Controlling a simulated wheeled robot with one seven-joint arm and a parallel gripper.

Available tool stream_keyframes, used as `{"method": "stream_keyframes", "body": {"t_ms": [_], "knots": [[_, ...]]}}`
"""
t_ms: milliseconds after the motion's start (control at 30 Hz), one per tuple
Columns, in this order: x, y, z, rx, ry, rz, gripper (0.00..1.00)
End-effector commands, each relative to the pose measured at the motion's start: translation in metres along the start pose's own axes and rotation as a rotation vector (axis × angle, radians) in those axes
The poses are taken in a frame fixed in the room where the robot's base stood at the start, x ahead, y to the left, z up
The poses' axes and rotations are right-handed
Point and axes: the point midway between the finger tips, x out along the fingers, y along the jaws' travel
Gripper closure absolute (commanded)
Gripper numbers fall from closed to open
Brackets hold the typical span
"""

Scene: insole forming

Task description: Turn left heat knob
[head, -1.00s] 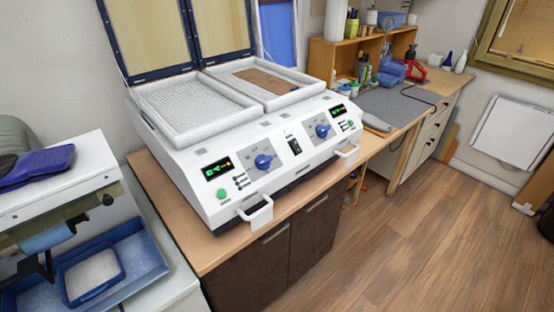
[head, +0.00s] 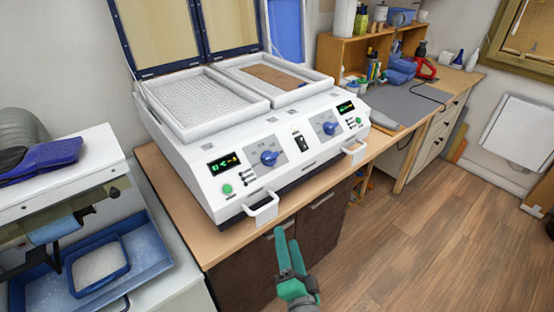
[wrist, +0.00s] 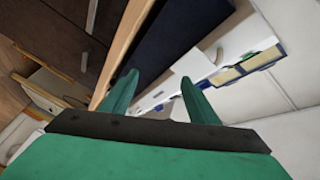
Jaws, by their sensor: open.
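The white forming machine (head: 290,155) stands on a wooden-topped cabinet in the head view, its two lids raised. Its left heat knob (head: 268,158) is blue and sits on a grey dial plate, right of the left green-lit display (head: 223,164). A matching right heat knob (head: 329,128) is on the right side of the panel. My green gripper (head: 288,246) is in front of the cabinet, below and apart from the left knob. In the wrist view my gripper (wrist: 158,97) has its two fingers spread, with nothing between them. I cannot make out the left knob there.
White handles (head: 262,209) (head: 355,154) stick out from the machine's front. A white unit with a blue tray (head: 150,262) stands at the left. A grey mat (head: 405,103) lies on the bench at the right. The wooden floor (head: 430,230) is clear.

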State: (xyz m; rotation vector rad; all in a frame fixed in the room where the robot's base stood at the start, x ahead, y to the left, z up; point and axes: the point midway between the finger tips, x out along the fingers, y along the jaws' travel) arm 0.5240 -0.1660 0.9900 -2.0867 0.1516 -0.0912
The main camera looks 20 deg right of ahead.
Motion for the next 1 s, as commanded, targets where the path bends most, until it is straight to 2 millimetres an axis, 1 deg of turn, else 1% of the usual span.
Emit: {"method": "stream_keyframes", "body": {"t_ms": [33, 200, 300, 367, 533, 667, 800, 1000], "knots": [[0.010, -0.011, -0.017, 0.024, 0.008, -0.022, 0.45], [0.035, -0.042, -0.058, 0.093, -0.008, -0.080, 0.45], [0.047, -0.062, -0.077, 0.104, -0.035, -0.113, 0.45], [0.054, -0.075, -0.087, 0.096, -0.056, -0.132, 0.45], [0.069, -0.108, -0.109, 0.006, -0.133, -0.169, 0.45], [0.078, -0.129, -0.123, -0.140, -0.205, -0.185, 0.45], [0.082, -0.145, -0.136, -0.373, -0.299, -0.194, 0.45], [0.079, -0.157, -0.147, -0.767, -0.457, -0.211, 0.45]]}}
